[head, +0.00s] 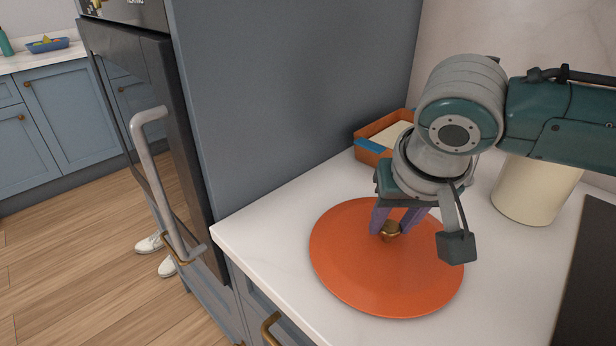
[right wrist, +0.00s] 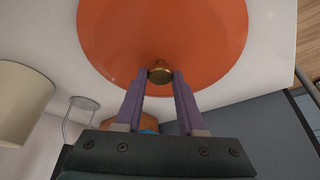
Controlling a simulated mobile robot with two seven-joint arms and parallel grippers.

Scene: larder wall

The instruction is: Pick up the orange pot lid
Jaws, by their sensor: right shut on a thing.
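The orange pot lid (head: 352,262) is a round disc with a brass knob (head: 390,231) at its middle. It is at the front left of the white counter; I cannot tell whether it touches the counter. My right gripper (head: 393,226) comes down from above and is shut on the knob. In the right wrist view the purple fingers (right wrist: 159,78) stand on both sides of the knob (right wrist: 160,72), and the lid (right wrist: 170,30) spreads beyond them. My left gripper is not in view.
An orange box (head: 372,150) with a blue edge stands behind the lid, by the tall grey-blue cabinet (head: 290,90). A dark surface (head: 590,290) lies at the right. The counter's left edge is close to the lid.

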